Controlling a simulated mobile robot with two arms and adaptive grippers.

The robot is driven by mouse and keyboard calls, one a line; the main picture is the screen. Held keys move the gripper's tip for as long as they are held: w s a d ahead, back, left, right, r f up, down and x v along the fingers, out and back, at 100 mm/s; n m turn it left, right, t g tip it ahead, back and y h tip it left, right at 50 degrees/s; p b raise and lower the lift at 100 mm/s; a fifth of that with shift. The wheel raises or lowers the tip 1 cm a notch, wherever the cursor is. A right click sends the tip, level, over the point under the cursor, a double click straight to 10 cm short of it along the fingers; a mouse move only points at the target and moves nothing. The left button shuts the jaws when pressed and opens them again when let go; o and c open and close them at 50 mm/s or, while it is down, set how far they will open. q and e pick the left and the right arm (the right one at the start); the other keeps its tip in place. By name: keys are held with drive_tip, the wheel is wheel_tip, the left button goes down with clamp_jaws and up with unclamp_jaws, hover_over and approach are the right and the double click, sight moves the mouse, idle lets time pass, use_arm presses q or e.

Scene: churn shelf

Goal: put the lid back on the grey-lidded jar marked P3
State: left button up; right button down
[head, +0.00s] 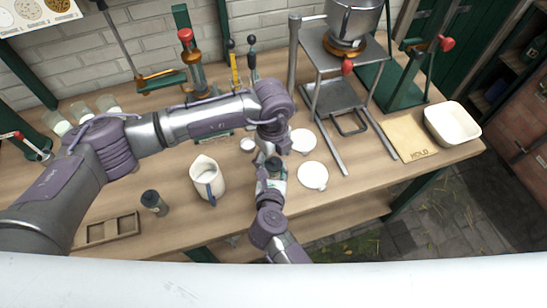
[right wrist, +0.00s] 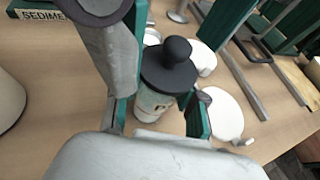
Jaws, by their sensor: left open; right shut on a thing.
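A pale jar (right wrist: 153,108) stands between the green-padded fingers of my right gripper (right wrist: 160,118), which is shut on it. Its mark is too small to read. A dark grey lid (right wrist: 168,66) with a round knob is over the jar's mouth; I cannot tell if it is fully seated. In the head view the dark lid (head: 272,163) shows between my two hands, and my right gripper (head: 271,184) comes up from below. My left gripper (head: 270,147) is just behind and above the jar, open; its fingertips are mostly hidden.
A white pitcher (head: 206,179) and another dark-topped jar (head: 153,202) stand to the left. White discs (head: 312,176) lie close on the right, beside a metal stand (head: 345,140). A wooden tray (head: 108,229) is at front left, a white tub (head: 452,123) at far right.

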sight(273, 159)
use_arm(q)
wheel_tip(273, 159, up, 11)
drive_tip(key=shift+r, duration=0.15)
use_arm(e)
drive_tip(key=c, duration=0.6)
unclamp_jaws()
drive_tip(key=v, duration=1.2)
drive_tip(key=shift+f, duration=0.1)
